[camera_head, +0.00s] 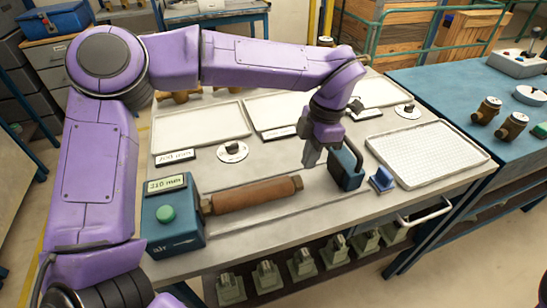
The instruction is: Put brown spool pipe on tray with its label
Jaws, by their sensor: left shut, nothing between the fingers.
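The brown spool pipe (255,195) lies horizontally on the bench between a teal block with a green button (170,225) and a dark teal clamp block (347,165). A small sign (166,185) on the button block appears to read 210 mm. Three white trays lie behind it: left (198,125), middle (272,110) and right (375,93), the last partly hidden by my arm. The left tray's label (175,157) is hard to read; the middle tray's label (284,132) is too small to read. My left gripper (311,160) is shut and empty, above the pipe's right end, beside the clamp block.
A white gridded tray (428,153) lies at the bench's right. A small blue piece (381,179) stands in front of it. A round disc with a dark knob (233,151) sits near the left tray. A blue table (475,95) holding brass fittings (487,111) adjoins on the right.

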